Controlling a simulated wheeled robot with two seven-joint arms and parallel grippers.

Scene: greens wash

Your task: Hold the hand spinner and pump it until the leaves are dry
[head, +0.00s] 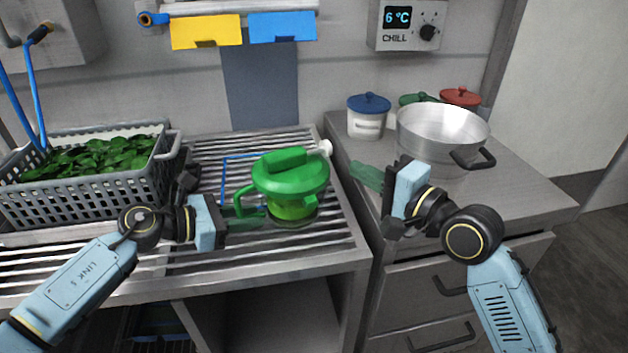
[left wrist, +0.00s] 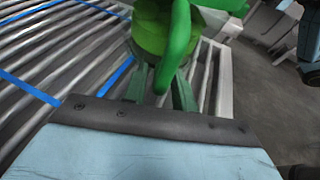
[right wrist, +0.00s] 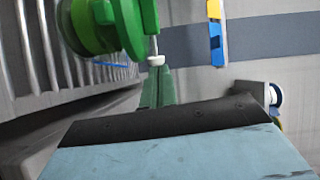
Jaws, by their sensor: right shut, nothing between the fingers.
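The hand spinner (head: 292,203) stands upright on the slatted drainboard, a green bowl and lid with a loop handle on its left and a white knob (head: 325,147) at its upper right. My left gripper (head: 243,213) has its fingers close on both sides of the spinner's handle; the handle fills the gap in the left wrist view (left wrist: 160,88). My right gripper (head: 368,177) is shut and empty, to the right of the spinner and below the knob, apart from it in the head view. In the right wrist view the knob (right wrist: 156,61) shows beyond its fingertips. Leaves inside the spinner are hidden.
A grey basket (head: 90,199) of green leaves stands on the left of the drainboard (head: 300,260). A steel pot (head: 440,125) and a blue-lidded jar (head: 368,115) stand on the right counter. A chill control box (head: 408,25) hangs on the wall.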

